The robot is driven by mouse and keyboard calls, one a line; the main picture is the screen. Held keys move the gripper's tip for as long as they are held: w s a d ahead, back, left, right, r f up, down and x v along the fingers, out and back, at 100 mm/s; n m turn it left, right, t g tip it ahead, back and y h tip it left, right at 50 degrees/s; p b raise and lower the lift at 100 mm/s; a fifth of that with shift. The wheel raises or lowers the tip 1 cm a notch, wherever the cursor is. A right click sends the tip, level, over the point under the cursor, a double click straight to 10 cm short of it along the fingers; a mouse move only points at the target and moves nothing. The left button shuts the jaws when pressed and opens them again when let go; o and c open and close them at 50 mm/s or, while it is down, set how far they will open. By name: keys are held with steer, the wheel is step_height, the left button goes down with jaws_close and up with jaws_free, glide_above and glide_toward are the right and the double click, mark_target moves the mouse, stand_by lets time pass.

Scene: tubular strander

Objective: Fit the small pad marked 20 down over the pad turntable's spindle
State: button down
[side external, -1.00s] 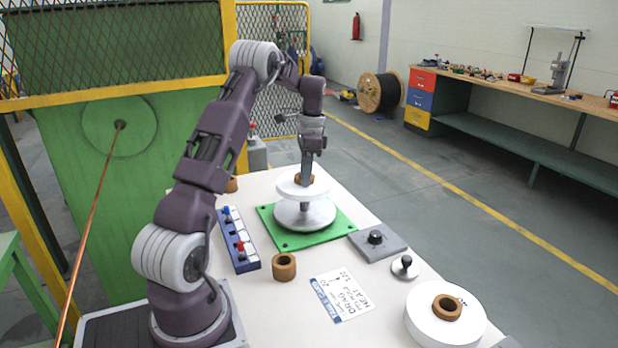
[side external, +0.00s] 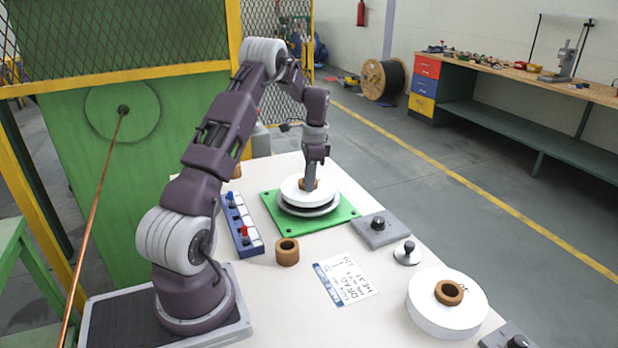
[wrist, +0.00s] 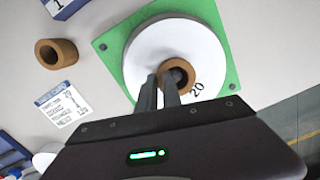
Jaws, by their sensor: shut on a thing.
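The small pad marked 20 (wrist: 205,50) is a white disc with a brown core ring (wrist: 187,73). My gripper (wrist: 160,84) is shut on the near-left wall of this core. In the side view the pad (side external: 296,187) lies level, low over the round grey pad turntable (side external: 308,211), and the two look almost together. I cannot tell whether they touch. The wrist view shows a dark rounded tip, the spindle (wrist: 177,75), inside the core's bore. The rest of the spindle is hidden. My gripper also shows from the side (side external: 310,187).
The turntable stands on a green plate (side external: 345,213). A loose brown ring (side external: 287,252), a switch strip (side external: 240,225), a printed card (side external: 346,280) and a grey knob box (side external: 379,229) lie around it. A larger white pad (side external: 447,315) sits at the front right.

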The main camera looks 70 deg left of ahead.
steer(key=shift+s+d+f, duration=0.1)
steer(key=shift+f, duration=0.4)
steer(key=c, duration=1.4)
jaws_free()
steer(key=shift+c, duration=0.2)
steer(key=shift+r, duration=0.1)
steer(key=r, duration=0.7)
steer(key=shift+w+r, duration=0.15)
steer(key=shift+w, duration=0.25)
steer(key=shift+r, duration=0.25)
